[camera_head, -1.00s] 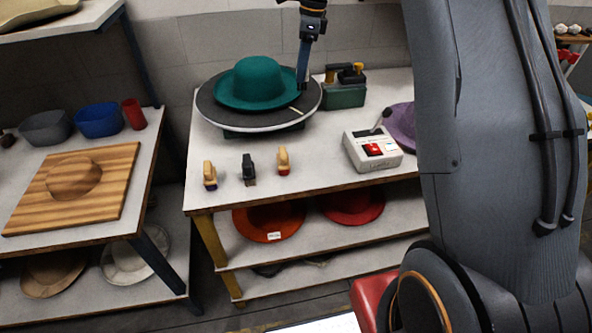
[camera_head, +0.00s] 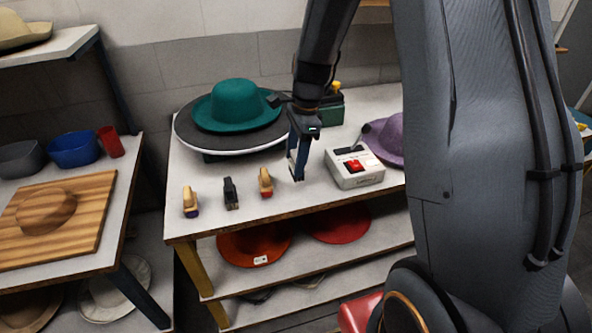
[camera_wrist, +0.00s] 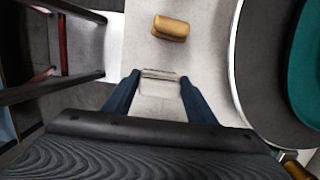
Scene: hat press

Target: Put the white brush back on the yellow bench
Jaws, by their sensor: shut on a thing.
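The bench (camera_head: 320,195) has a pale top and yellow legs, and stands in the middle of the head view. My gripper (camera_head: 297,172) points down over its front half, between the row of brushes and the control box. In the wrist view, my gripper (camera_wrist: 158,82) is shut on the white brush (camera_wrist: 159,86), a pale block between the blue fingers. In the head view the brush is mostly hidden by the fingers. I cannot tell whether it touches the bench top.
Left of my gripper stand a red-based tan brush (camera_head: 266,182), a black brush (camera_head: 231,193) and a blue-based tan brush (camera_head: 190,201). The control box (camera_head: 355,167) is on the right. Behind are the turntable (camera_head: 190,135) with a teal hat (camera_head: 235,105) and a purple hat (camera_head: 386,140).

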